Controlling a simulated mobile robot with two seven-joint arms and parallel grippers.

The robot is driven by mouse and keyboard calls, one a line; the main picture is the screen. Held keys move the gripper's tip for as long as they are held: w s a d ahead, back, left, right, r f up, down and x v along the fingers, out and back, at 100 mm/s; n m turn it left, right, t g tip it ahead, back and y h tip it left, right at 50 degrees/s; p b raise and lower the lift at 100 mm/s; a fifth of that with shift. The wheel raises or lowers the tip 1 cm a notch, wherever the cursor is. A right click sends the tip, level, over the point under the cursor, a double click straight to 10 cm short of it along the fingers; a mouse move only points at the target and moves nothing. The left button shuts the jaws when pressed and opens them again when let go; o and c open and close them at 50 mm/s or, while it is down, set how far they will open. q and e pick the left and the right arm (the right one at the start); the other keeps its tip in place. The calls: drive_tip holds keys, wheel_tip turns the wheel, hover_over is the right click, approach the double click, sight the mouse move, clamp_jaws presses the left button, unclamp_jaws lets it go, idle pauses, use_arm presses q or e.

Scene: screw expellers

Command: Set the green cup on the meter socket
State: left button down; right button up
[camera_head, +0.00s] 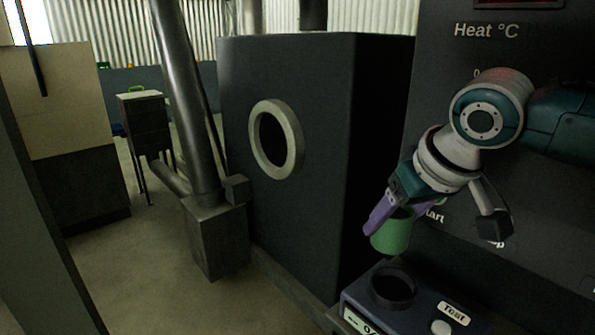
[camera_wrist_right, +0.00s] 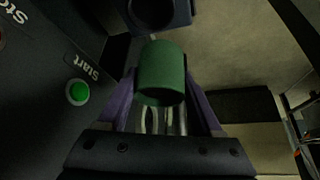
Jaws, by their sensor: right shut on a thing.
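The green cup (camera_head: 392,232) is held in my right gripper (camera_head: 388,216), whose purple fingers close on its sides. In the right wrist view the cup (camera_wrist_right: 161,73) sits between the two purple fingers (camera_wrist_right: 160,108). The meter socket (camera_head: 393,286) is a dark round opening on top of the meter box, below the cup in the head view. The cup is apart from it, up in the air. In the right wrist view part of the socket (camera_wrist_right: 152,12) shows at the top edge, beyond the cup. My left gripper is not in view.
The meter box has a "Test" label (camera_head: 454,314) and a round button (camera_head: 441,327). A dark control panel (camera_head: 440,60) stands behind my right arm, with a green Start button (camera_wrist_right: 78,92). A large dark machine (camera_head: 300,75) with a round port stands left of the meter.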

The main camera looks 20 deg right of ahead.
sight(405, 236)
drive_tip(key=d+f, duration=0.2)
drive_tip(key=f, duration=0.1)
drive_tip(key=shift+s+d+f, duration=0.15)
drive_tip(key=shift+d+f, duration=0.05)
drive_tip(key=shift+f, duration=0.1)
wheel_tip(405, 236, down, 6)
drive_tip(key=b, duration=0.7)
drive_tip(key=shift+r, duration=0.15)
drive_tip(key=shift+r, duration=0.1)
drive_tip(key=shift+p, duration=0.55)
drive_tip(key=shift+p, duration=0.35)
